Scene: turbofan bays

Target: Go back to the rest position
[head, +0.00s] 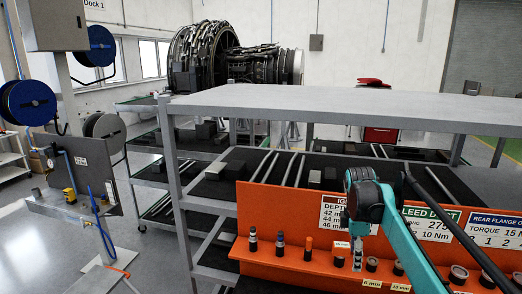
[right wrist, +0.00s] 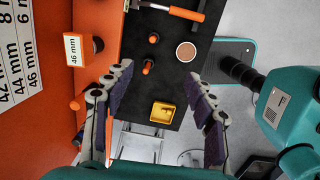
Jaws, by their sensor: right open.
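My right arm comes into the head view from the lower right, in front of an orange rack panel (head: 300,218). Its teal and dark wrist hides part of the panel's signs. The right gripper shows in the right wrist view (right wrist: 160,82) with its two dark padded fingers spread wide apart and nothing between them. Below the fingers, apart from them, are a dark shelf surface (right wrist: 190,30), a yellow square tray (right wrist: 162,112) and small orange-topped cylinders (right wrist: 153,38). My left gripper is in neither view.
A grey shelving unit (head: 330,98) stands behind the orange panel, its posts and shelves close to my arm. A hammer (right wrist: 176,10) lies on the dark surface. A turbofan engine (head: 215,55) stands at the back. Open floor (head: 150,240) lies to the left.

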